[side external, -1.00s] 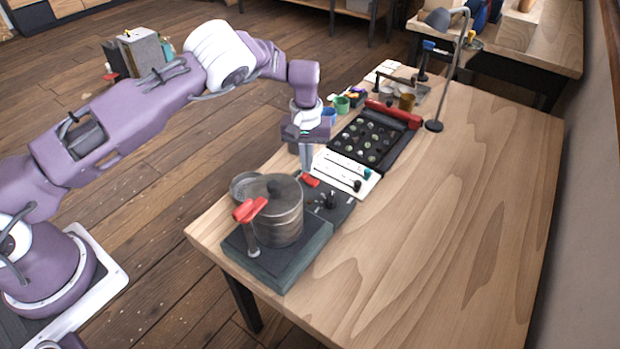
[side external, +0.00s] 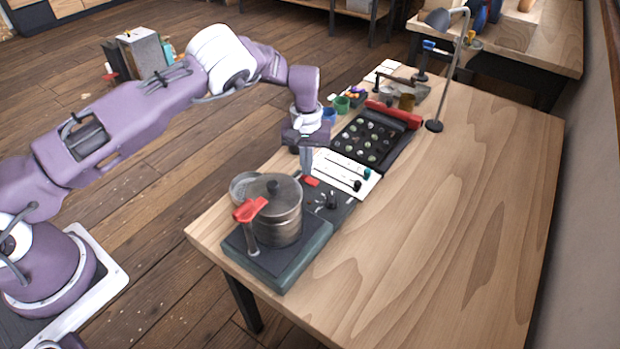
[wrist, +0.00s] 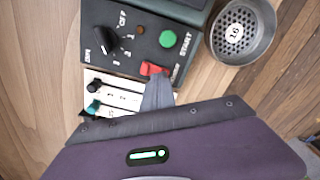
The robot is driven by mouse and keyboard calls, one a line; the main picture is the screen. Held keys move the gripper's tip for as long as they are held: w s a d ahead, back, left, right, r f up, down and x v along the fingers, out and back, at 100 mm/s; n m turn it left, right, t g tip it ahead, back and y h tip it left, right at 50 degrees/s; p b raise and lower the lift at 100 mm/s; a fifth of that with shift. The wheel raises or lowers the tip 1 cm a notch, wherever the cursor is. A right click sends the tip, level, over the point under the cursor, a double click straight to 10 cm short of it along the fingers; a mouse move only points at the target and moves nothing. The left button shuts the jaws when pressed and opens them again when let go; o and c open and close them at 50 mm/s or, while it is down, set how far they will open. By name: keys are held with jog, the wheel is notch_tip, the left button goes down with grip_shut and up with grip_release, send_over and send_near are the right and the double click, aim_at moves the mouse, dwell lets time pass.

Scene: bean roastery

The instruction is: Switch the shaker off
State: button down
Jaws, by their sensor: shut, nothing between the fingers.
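The shaker's control panel (wrist: 130,50) lies on the bench beside the shaker base (side external: 262,262). It carries a black knob (wrist: 106,42) with OFF and number marks, a green button (wrist: 167,39) by the word START, and a red switch (wrist: 153,69) at its edge. The red switch also shows in the side view (side external: 312,181). A metal sieve pot (side external: 277,218) stands on the shaker base. My gripper (wrist: 157,88) is shut and empty, pointing down, its fingertips right beside the red switch. Whether they touch it I cannot tell. The fingers partly cover the label near the switch.
A red-handled clamp (side external: 250,210) stands at the pot. A round sieve marked 16 (wrist: 238,28) lies beside the panel. A white slider panel (side external: 346,174) and a black sample tray (side external: 370,140) lie beyond. The right bench top is clear.

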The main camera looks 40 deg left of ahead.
jog(key=shift+f, duration=0.7)
dwell(0.3)
jog(key=shift+r, duration=3.5)
jog(key=s+r+m+t+h, duration=0.1)
jog(key=s+r, duration=0.4)
jog(key=r, duration=0.4)
jog(key=s+a+r+t, duration=0.1)
jog(key=s+r, duration=0.5)
jog(key=r, duration=0.3)
jog(key=s+r+m+t+h, duration=0.1)
jog(key=s+r, duration=0.4)
jog(key=r, duration=0.4)
jog(key=s+a+m+t+y, duration=0.1)
jog(key=s+m, duration=0.3)
jog(key=s, duration=1.8)
jog(key=shift+s+a+t+y, duration=0.2)
jog(key=shift+t+y, duration=0.3)
jog(key=shift+t, duration=0.3)
